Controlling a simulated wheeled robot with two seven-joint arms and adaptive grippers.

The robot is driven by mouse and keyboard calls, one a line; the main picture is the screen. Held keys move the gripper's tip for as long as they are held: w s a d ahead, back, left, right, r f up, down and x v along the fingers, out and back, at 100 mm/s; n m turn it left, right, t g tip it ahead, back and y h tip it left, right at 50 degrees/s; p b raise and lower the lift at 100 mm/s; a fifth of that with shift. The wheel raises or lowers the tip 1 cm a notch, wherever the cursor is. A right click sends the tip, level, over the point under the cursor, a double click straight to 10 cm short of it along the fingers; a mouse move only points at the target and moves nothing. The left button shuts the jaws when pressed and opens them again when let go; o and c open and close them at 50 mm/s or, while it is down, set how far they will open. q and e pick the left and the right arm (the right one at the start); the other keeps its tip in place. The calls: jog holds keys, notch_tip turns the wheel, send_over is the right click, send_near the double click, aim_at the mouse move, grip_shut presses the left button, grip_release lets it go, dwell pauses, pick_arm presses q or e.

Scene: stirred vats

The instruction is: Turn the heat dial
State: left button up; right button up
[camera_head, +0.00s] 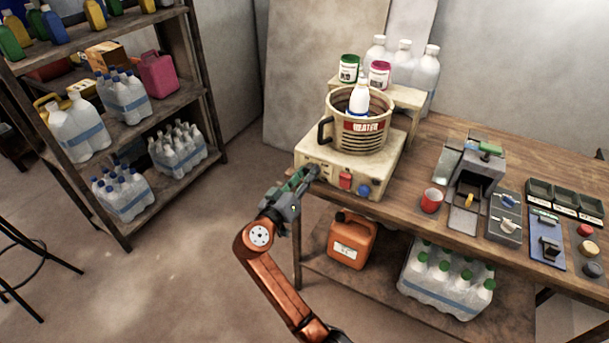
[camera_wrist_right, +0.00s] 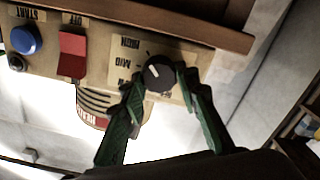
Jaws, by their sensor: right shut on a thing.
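The heat dial (camera_wrist_right: 160,72) is a round dark knob with a white pointer line, on the beige front panel of the heater box (camera_head: 372,160). In the right wrist view, the pointer slants up and left, and a printed MID label is left of the dial. My right gripper (camera_head: 308,175) is at the left end of the panel, with its green fingers shut on the dial, one on each side; the fingers also show in the wrist view (camera_wrist_right: 163,82). The gripper hides the dial in the head view. My left gripper is not in view.
A red switch (camera_head: 345,180) and a blue button (camera_head: 364,190) are beside the dial. The heater's ribbed vat (camera_head: 345,135) holds a white bottle. A red cup (camera_head: 431,200) stands on the wooden bench. An orange jerrycan (camera_head: 351,240) is on the lower shelf.

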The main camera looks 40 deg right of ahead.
jog(key=shift+f, duration=0.15)
jog(key=o, duration=1.2)
jog(key=shift+c, duration=0.2)
jog(key=v, duration=1.2)
jog(key=shift+s, duration=0.1)
